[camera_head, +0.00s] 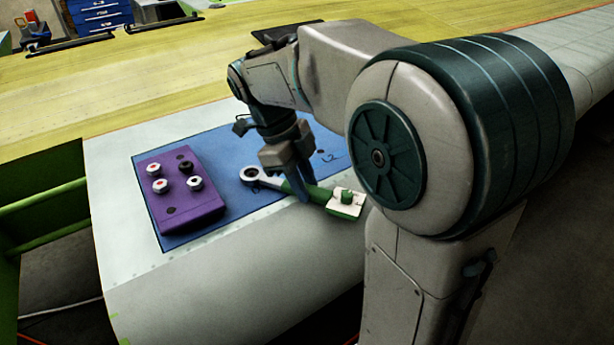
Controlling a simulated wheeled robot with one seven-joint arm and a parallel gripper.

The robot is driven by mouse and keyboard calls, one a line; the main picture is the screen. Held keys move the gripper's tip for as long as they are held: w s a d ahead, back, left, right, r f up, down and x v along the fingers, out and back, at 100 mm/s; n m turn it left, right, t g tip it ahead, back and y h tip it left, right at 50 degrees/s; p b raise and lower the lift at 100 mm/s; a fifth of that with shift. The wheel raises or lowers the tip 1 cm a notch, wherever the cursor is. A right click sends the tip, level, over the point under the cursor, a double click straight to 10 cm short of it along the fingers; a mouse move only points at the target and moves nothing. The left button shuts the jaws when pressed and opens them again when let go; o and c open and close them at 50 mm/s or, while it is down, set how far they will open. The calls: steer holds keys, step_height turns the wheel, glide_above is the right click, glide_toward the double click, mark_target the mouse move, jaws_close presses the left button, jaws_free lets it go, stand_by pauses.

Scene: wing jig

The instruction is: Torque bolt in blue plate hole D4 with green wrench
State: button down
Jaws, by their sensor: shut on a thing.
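The green wrench (321,194) has a silver ring head (255,175) at its left end and lies low over the front right of the blue plate. My gripper (298,190) points down and is shut on the green handle just behind the ring head. The blue plate (232,144) lies on the pale wing surface, with dark markings near its right part. Hole D4 and any bolt in it cannot be made out.
A purple block (187,206) with several bolts stands on the plate's left part. The wing's curved front edge (230,265) drops away below the plate. My arm covers the right side. Yellow wing surface (150,75) lies behind, and a green rail frame (45,200) stands left.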

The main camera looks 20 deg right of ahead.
steer(key=shift+s+a+m, duration=0.25)
steer(key=shift+s+m, duration=0.05)
steer(key=shift+s+a+m+g+y, duration=0.45)
steer(key=shift+s+a+m, duration=0.4)
steer(key=shift+m, duration=0.35)
steer(key=shift+a, duration=0.1)
steer(key=shift+s+a+m+g+y, duration=0.15)
steer(key=shift+s+a+m+y, duration=0.15)
steer(key=shift+a+m, duration=0.25)
steer(key=shift+s+a+m+g+y, duration=0.15)
steer(key=shift+s+a+m, duration=0.2)
steer(key=shift+m, duration=0.3)
steer(key=shift+w+r+p, duration=0.1)
steer(key=shift+p, duration=0.25)
step_height(320, 180, up, 7)
steer(key=p, duration=0.6)
